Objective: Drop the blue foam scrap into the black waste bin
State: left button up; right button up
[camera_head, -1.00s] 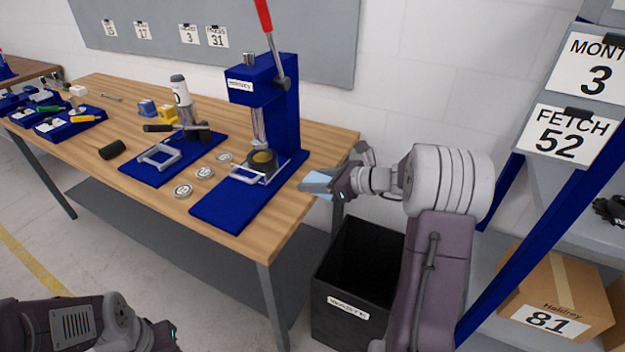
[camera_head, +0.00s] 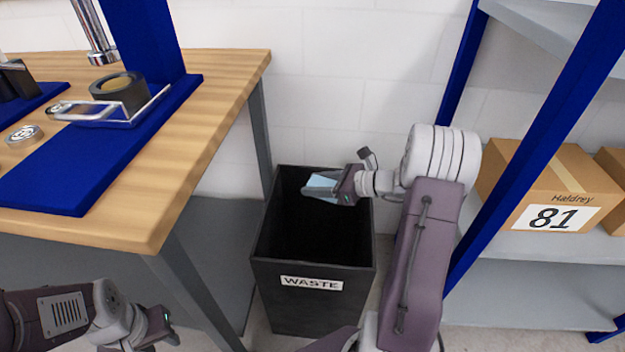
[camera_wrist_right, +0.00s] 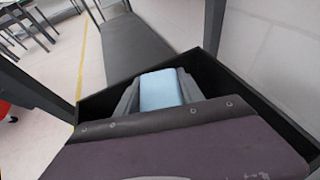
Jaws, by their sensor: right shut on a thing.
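The light blue foam scrap (camera_head: 322,183) is held in my right gripper (camera_head: 322,188), over the opening of the black waste bin (camera_head: 312,268). In the right wrist view the scrap (camera_wrist_right: 161,90) sits between the two fingers, with the bin's dark rim (camera_wrist_right: 262,105) around it. The bin stands on the floor and carries a white WASTE label. Whether the scrap is below the rim, I cannot tell. My left gripper (camera_head: 165,330) is low at the left, away from the bin; its fingers are too unclear to judge.
The wooden workbench (camera_head: 225,105) with a blue press (camera_head: 150,50) stands left of the bin. A blue-framed shelf (camera_head: 520,270) with a cardboard box marked 81 (camera_head: 555,190) is at the right. The white wall is behind the bin.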

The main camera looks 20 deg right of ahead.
jog(key=shift+w+f, duration=0.1)
jog(key=shift+f, duration=0.15)
jog(key=shift+r, duration=0.1)
jog(key=shift+f+b, duration=0.35)
notch_tip(320, 180, down, 5)
jog(key=b, duration=0.5)
jog(key=shift+f, duration=0.1)
jog(key=o, duration=1.4)
